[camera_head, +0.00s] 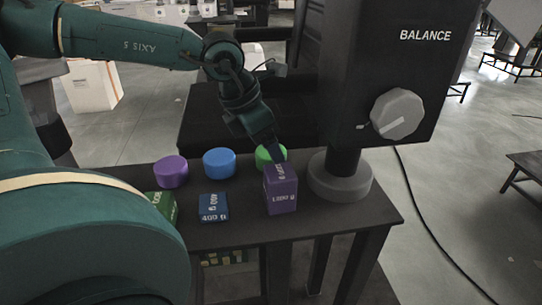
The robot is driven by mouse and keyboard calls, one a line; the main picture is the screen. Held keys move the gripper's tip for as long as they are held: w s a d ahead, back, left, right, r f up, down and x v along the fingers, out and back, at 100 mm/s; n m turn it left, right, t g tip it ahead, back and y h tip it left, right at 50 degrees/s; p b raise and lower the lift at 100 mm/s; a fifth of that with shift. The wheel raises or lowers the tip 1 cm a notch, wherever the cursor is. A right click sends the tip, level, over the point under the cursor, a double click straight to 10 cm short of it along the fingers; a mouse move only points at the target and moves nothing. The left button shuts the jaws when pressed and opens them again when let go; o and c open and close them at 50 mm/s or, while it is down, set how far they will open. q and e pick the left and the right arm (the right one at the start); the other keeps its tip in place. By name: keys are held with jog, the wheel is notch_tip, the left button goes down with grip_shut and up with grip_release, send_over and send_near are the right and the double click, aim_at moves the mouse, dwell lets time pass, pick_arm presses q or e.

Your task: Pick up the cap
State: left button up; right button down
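Three round caps stand in a row on the dark table: a purple cap (171,172) at the left, a blue cap (219,163) in the middle and a green cap (264,157) at the right. My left gripper (277,156) points down at the green cap's right side, just above and behind the purple block. It covers part of the green cap. Its fingers are small and dark, so I cannot tell whether they are open, or whether they touch the cap or the block. My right gripper is not in view.
A purple block (281,193), a flat blue block (213,208) and a partly hidden green block (162,205) sit along the table's front (330,226). A black "BALANCE" box (370,60) with a grey knob (397,114) stands on a column (341,178) at the right.

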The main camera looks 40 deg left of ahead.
pick_arm(q)
jog(key=shift+w+f, duration=0.1)
jog(key=shift+f, duration=0.15)
jog(key=shift+c, duration=0.2)
jog(key=c, duration=1)
